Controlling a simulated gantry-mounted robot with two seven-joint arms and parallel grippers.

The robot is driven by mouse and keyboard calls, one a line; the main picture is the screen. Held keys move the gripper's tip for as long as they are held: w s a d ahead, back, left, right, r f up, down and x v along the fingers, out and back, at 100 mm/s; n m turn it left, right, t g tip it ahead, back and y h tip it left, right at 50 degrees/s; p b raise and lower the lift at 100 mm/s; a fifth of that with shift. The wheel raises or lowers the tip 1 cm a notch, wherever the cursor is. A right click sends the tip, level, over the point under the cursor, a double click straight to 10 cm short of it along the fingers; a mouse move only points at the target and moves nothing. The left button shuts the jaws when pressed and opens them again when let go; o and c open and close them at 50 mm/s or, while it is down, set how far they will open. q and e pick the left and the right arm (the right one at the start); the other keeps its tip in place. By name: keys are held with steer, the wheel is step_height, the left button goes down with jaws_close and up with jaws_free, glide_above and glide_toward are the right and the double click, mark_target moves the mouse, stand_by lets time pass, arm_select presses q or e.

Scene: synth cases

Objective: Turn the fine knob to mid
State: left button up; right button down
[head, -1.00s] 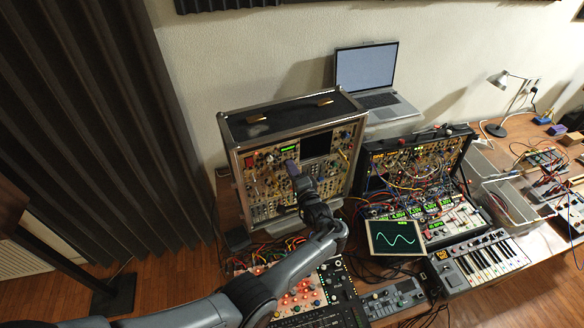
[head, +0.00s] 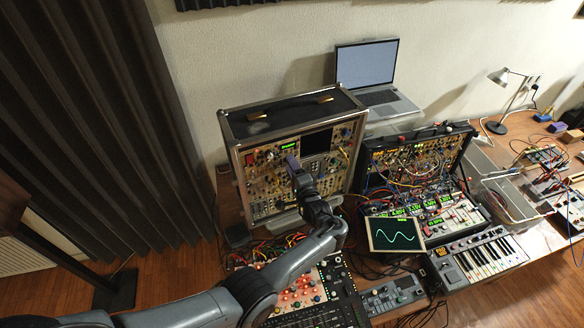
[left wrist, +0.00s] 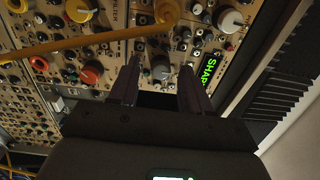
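My left gripper (head: 292,162) reaches the front panel of the tall modular synth case (head: 290,112), just below a small green display (head: 289,147). In the left wrist view its two dark fingers (left wrist: 161,82) are apart. A small pale knob (left wrist: 161,70) shows between and just beyond the fingertips; I cannot tell whether they touch it. The lit display (left wrist: 208,70) reads "SHAP", partly cut off, right of the fingers. I cannot read a label naming the fine knob. My right gripper is not in view.
A yellow cable (left wrist: 85,41) crosses the panel left of the fingers. Red (left wrist: 91,72) and white-capped (left wrist: 82,9) knobs are close by. A tablet with a waveform (head: 395,235), a second patched case (head: 412,160) and a small keyboard (head: 480,258) stand to the right.

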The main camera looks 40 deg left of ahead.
arm_select(q)
steer(key=shift+d, duration=0.1)
steer(key=v, duration=1)
steer(key=shift+s+d+b, duration=0.25)
steer(key=shift+d+b, duration=0.05)
